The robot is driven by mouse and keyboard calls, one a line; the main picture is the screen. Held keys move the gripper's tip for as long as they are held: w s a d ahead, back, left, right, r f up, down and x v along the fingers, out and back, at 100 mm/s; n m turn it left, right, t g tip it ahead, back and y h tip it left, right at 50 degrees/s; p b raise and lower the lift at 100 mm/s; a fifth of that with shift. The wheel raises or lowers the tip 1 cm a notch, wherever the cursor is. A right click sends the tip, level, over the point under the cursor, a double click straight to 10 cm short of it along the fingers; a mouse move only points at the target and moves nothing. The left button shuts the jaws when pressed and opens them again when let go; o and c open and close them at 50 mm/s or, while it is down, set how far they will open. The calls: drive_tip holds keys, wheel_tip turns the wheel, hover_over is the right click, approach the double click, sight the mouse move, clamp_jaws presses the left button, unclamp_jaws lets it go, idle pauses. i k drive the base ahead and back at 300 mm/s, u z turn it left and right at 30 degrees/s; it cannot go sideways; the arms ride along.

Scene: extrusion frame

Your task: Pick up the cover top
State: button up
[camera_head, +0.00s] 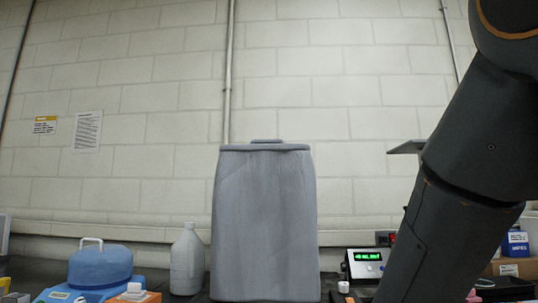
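A tall grey bin-like container (265,225) with wrinkled sides stands in the middle of the bench. A flat grey lid (265,147) with a small raised part in its middle lies on top of it, level and seated; it looks like the cover top. My dark arm fills the right side of the view, apart from the container and lid. My gripper cannot be made out. A thin flat grey piece juts left from behind the arm; I cannot tell whether it belongs to my arm.
Left of the container stand a grey jug (187,262) and a blue domed thing with a white handle (100,265). To its right is a device with a green display (367,262). Blue and cardboard boxes are at far right. A block wall closes the back.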

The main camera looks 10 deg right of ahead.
sight(274, 145)
drive_tip(key=k, duration=0.55)
drive_tip(key=u, duration=0.75)
drive_tip(key=i, duration=1.2)
drive_tip(key=z, duration=0.7)
